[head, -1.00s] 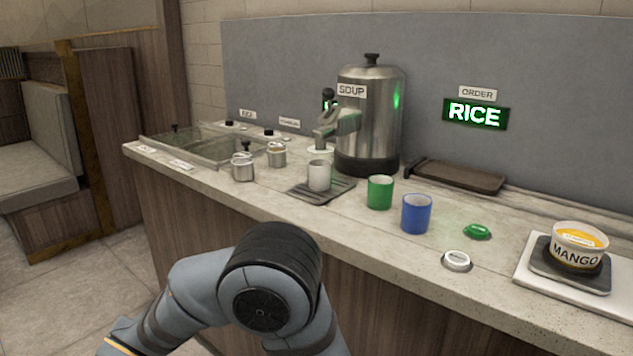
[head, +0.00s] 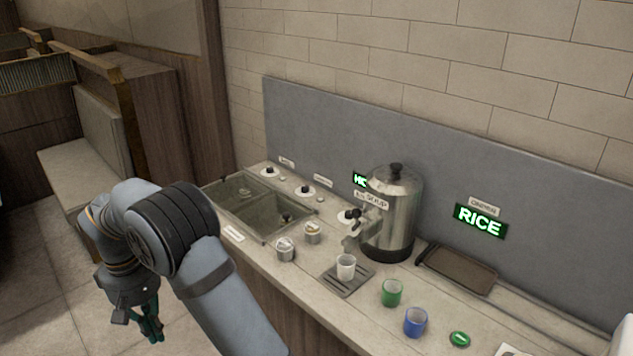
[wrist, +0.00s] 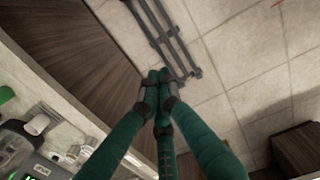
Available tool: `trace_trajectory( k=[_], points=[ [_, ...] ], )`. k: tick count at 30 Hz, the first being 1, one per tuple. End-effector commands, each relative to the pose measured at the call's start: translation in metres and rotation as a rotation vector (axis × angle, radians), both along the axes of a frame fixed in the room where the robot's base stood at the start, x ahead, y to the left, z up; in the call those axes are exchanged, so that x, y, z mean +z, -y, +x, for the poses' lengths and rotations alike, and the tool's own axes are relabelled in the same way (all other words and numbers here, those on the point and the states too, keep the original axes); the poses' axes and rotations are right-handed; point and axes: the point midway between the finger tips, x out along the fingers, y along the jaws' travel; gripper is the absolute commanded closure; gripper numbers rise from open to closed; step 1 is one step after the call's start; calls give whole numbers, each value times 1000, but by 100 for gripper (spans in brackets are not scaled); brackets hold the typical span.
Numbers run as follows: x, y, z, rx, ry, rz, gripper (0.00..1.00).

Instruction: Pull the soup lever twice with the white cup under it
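The white cup (head: 346,266) stands upright on a dark slatted drip tray (head: 362,281), below the spout of the steel soup urn (head: 399,215) in the head view. My gripper (head: 152,335) hangs off the front of the counter at the lower left, well away from cup and lever. In the wrist view its green fingers (wrist: 158,78) come together at the tips with nothing visible between them, above the floor.
Two small tins (head: 285,250) stand left of the cup. Sunken wells (head: 268,214) lie at the counter's left. A lit RICE sign (head: 480,221) is on the back panel.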

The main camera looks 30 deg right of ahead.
Motion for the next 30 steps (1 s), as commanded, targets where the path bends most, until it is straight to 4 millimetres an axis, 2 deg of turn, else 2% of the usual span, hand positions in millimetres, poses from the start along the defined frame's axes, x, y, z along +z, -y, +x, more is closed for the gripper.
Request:
trace_trajectory(
  k=[1,3,6,9,14,30],
  points=[
    [45,-1,4,-17,-7,-4,100],
    [71,0,8,-39,-16,-9,100],
    [99,2,11,-66,-28,-13,100],
    [117,3,14,-85,-37,-17,100],
    [127,5,15,-102,-43,-20,100],
    [126,6,15,-105,-43,-19,100]
  ],
)
